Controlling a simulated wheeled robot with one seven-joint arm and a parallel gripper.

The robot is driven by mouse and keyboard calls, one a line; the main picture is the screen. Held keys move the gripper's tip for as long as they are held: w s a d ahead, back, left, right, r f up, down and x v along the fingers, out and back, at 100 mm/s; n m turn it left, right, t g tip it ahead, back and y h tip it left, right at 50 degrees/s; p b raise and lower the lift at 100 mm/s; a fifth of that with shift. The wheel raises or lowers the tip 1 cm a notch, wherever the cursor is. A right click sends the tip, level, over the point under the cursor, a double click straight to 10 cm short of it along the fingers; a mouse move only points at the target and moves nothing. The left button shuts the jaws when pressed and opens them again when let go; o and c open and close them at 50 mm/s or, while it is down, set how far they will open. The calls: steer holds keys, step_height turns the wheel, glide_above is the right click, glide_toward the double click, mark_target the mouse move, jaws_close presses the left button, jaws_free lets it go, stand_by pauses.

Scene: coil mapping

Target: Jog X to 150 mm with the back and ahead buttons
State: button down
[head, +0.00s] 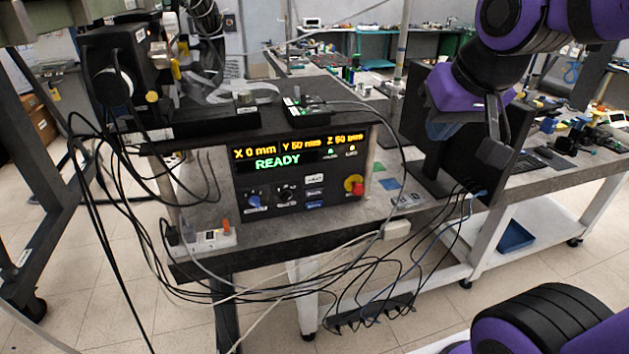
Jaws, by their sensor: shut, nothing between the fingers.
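The control panel (336,207) is a dark box on the front of the bench. Its display (280,152) reads X 0 mm, Y 50 mm, Z 50 mm, with READY in green below. Under it are a blue knob (254,200), a black knob (287,194), and a column of small keys: a white one (315,179), a dark one (314,192) and a blue one (315,205). Their labels are too small to read, so I cannot tell which are back and ahead. My gripper (497,138) is shut and empty, pointing down, well right of the panel.
A red stop button (357,188) on yellow sits at the panel's right. A dark upright plate (450,135) stands near my gripper. Loose cables (400,255) hang before the bench. A white switch block (213,240) lies left of the panel.

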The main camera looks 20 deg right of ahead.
mark_target(314, 179)
steer(key=w+a+f+m+t, duration=0.1)
steer(key=w+f+m, duration=0.1)
steer(key=w+f, duration=0.65)
steer(key=w+a+f+m+t, duration=0.1)
steer(key=w+f+m, duration=0.3)
steer(key=w, duration=0.7)
steer(key=w+a+f+m+y, duration=0.1)
steer(key=w+a+f+y, duration=0.1)
steer(key=f, duration=0.8)
steer(key=w+a+f+m+t+y, duration=0.1)
steer(key=w+a+f+m+y, duration=0.1)
steer(key=f, duration=0.9)
steer(key=shift+w+a+m, duration=0.3)
steer(key=shift+w+a, duration=0.5)
steer(key=shift+w, duration=0.2)
steer(key=shift+f, duration=0.1)
steer(key=w, duration=0.9)
steer(key=shift+w, duration=0.35)
